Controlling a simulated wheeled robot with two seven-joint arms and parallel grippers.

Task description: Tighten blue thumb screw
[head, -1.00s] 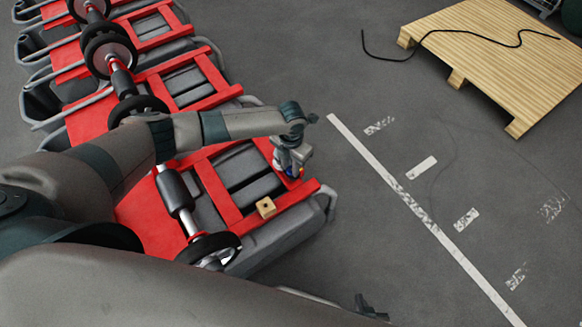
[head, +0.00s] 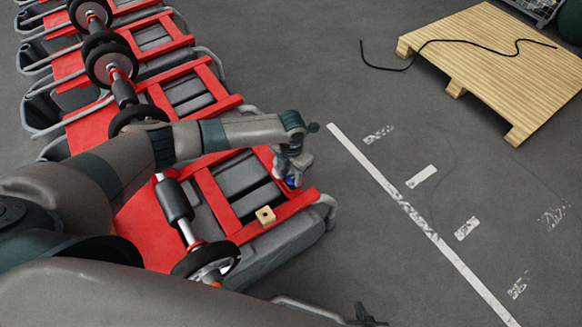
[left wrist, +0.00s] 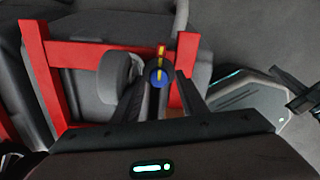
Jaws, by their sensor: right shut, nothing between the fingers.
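The blue thumb screw (left wrist: 158,76) shows in the left wrist view as a round blue knob with a yellow stripe on top. It sits at the red frame's corner; in the head view a bit of blue (head: 291,181) shows below my left gripper (head: 290,178). In the left wrist view, the fingers of my left gripper (left wrist: 161,80) are spread on either side of the knob, with a narrow gap on its right. Whether the left finger touches it is unclear. My right gripper (head: 368,317) is shut and empty at the bottom edge, away from the scrubber tank.
A small wooden block (head: 265,216) with a hole lies on the red frame (head: 234,228) of the nearest grey tank (head: 290,243). More red-framed tanks line up behind. A wooden pallet (head: 490,60) with a black cable (head: 470,36) lies at upper right. Floor between is clear.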

